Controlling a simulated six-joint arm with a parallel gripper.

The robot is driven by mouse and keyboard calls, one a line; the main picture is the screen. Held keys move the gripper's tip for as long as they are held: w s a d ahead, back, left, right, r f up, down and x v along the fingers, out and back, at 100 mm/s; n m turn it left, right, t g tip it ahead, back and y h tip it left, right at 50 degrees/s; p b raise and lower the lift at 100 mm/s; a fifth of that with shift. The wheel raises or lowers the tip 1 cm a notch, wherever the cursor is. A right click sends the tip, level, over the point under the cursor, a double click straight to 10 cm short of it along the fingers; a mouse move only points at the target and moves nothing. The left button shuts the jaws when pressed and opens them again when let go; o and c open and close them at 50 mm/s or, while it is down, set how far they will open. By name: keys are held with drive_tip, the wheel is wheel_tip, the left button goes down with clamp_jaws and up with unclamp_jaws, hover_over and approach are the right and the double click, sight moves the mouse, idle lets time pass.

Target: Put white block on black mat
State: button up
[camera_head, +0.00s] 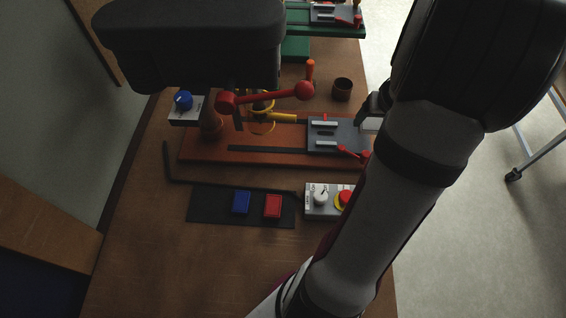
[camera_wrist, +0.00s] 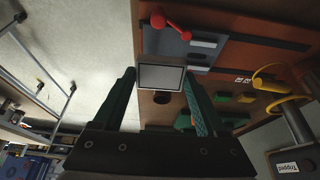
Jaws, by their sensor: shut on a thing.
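The white block (camera_wrist: 161,78) is held between the two fingertips of my gripper (camera_wrist: 159,82) in the wrist view. In the head view the white block (camera_head: 369,125) shows at the end of my gripper (camera_head: 374,110), beside the right edge of the orange-brown board, partly hidden by my arm. The black mat (camera_head: 210,206) lies flat on the wooden table at the front left, with a blue block (camera_head: 241,202) and a red block (camera_head: 272,206) on it. The mat is not clear in the wrist view.
The orange-brown board (camera_head: 270,158) carries a grey fixture (camera_head: 330,136) and a red-handled lever (camera_head: 265,97). A control box with a red button (camera_head: 345,198) stands right of the mat. A black bent rod (camera_head: 235,184) runs along the mat's far side. A dark cup (camera_head: 342,89) stands behind the board.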

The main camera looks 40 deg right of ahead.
drive_tip(key=w+a+r+n+y, duration=0.1)
drive_tip(key=w+a+n, duration=0.15)
drive_tip(key=a, duration=0.65)
drive_tip(key=w+a+n+y, duration=0.1)
drive_tip(key=a+n, duration=0.2)
drive_tip(key=a, duration=0.7)
drive_tip(key=w+a+r+n+y, duration=0.1)
drive_tip(key=w+a+n, duration=0.15)
drive_tip(key=a, duration=0.65)
wheel_tip(320, 180, up, 11)
drive_tip(key=n+g, duration=0.3)
drive_tip(key=n, duration=0.7)
hover_over(200, 203)
wheel_tip(200, 203, down, 28)
drive_tip(key=shift+r, duration=0.2)
drive_tip(key=o, duration=1.6)
drive_tip(key=shift+f, duration=0.1)
